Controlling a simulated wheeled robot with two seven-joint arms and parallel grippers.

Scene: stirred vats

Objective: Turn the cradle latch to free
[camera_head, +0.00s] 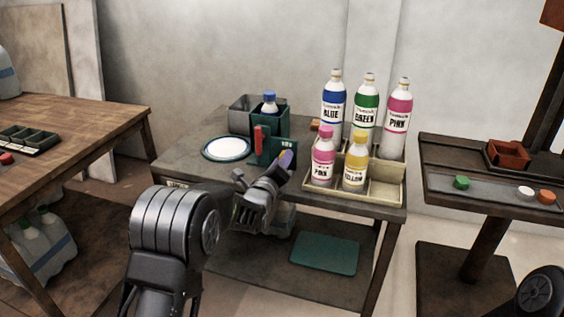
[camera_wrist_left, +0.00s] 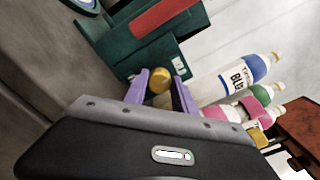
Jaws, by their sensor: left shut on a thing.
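The dark green cradle (camera_head: 284,120) stands on the grey table and holds a bottle with a blue cap (camera_head: 269,97). A red bar (camera_head: 260,138) stands upright on its front in the head view; it also shows in the left wrist view (camera_wrist_left: 160,18). A round gold knob (camera_wrist_left: 158,78) sits beside the cradle's front plate (camera_wrist_left: 150,55). My left gripper (camera_head: 286,159) is at the cradle's right front; its purple fingers (camera_wrist_left: 164,92) are shut on the gold knob. I cannot tell which way the latch is turned. My right gripper is out of view.
A grey bin (camera_head: 242,112) stands behind.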

